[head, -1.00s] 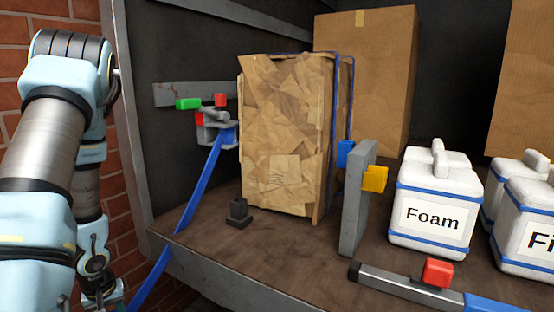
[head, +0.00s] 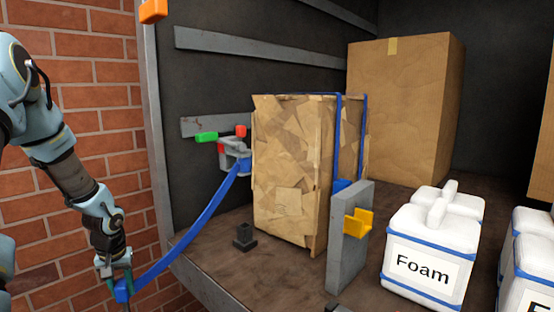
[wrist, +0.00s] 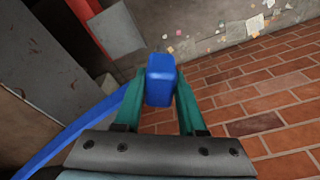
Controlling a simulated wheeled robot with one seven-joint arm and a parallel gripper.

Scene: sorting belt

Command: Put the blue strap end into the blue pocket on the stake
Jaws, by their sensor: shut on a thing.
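My gripper (head: 117,284) is at the lower left in the head view, outside the truck bed's edge. It is shut on the blue strap end (head: 123,293), a blue block that the wrist view shows between the green fingers (wrist: 160,80). The blue strap (head: 200,227) runs from it up to a grey ratchet (head: 234,148) on the wall. The stake (head: 346,250) is an upright grey post on the bed, right of the wrapped box. The blue pocket (head: 342,185) is on its far left side, mostly hidden by the post. A yellow pocket (head: 358,224) is on its near side.
A wrapped brown box (head: 289,180) stands between strap and stake. A small black socket (head: 244,237) is on the bed before it. White Foam canisters (head: 420,270) are right of the stake. The truck bed's metal edge (head: 205,283) lies between my gripper and the load.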

